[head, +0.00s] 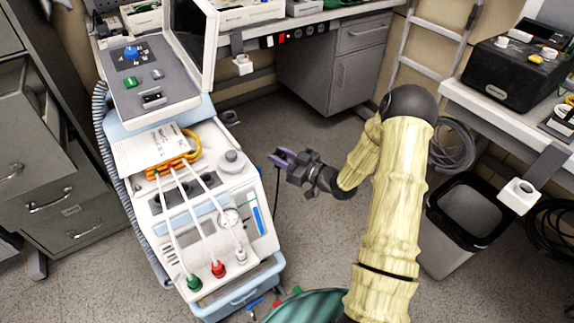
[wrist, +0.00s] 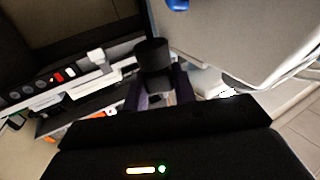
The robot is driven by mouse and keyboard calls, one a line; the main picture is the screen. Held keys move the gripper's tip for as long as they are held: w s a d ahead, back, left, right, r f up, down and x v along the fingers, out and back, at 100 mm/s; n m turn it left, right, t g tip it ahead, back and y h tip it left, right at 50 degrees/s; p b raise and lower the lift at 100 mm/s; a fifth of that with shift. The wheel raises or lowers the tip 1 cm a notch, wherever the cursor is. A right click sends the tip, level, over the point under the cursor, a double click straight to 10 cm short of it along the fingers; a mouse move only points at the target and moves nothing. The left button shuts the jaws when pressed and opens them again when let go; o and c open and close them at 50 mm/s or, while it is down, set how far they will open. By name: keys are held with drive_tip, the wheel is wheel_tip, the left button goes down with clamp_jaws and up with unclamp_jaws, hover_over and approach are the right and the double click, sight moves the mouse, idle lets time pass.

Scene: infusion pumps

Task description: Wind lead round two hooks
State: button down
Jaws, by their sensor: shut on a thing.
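My gripper (head: 284,158), with purple fingers, is to the right of the white wheeled machine (head: 205,195), level with its upper part. A thin dark lead (head: 277,192) hangs down from the fingertips beside the machine's right side. In the wrist view my gripper (wrist: 158,92) is shut on a black cylindrical end (wrist: 153,55), seemingly the lead's plug. The lower run of the lead is hard to follow. I cannot make out the two hooks in either view.
White tubes run down the machine's front to green (head: 194,283) and red (head: 218,269) fittings. A grey cabinet (head: 55,160) stands at left, a desk (head: 335,65) behind, and a bin (head: 470,215) at right. Floor between machine and desk is clear.

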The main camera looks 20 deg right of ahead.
drive_tip(key=w+a+f+b, duration=0.1)
drive_tip(key=w+a+b, duration=0.1)
drive_tip(key=w, duration=0.4)
drive_tip(key=w+a+f+b, duration=0.1)
drive_tip(key=w+a+f, duration=0.1)
drive_tip(key=w, duration=0.4)
drive_tip(key=shift+w+f+b, duration=0.15)
drive_tip(key=shift+b, duration=0.25)
wheel_tip(320, 180, up, 19)
drive_tip(key=w+p, duration=0.2)
drive_tip(key=p, duration=1)
drive_tip(key=shift+a+f, duration=0.2)
drive_tip(key=shift+a, duration=0.15)
drive_tip(key=shift+a, duration=0.1)
drive_tip(key=w+a+b, duration=0.1)
drive_tip(key=w+a, duration=0.3)
drive_tip(key=a, duration=0.3)
drive_tip(key=shift+s, duration=0.1)
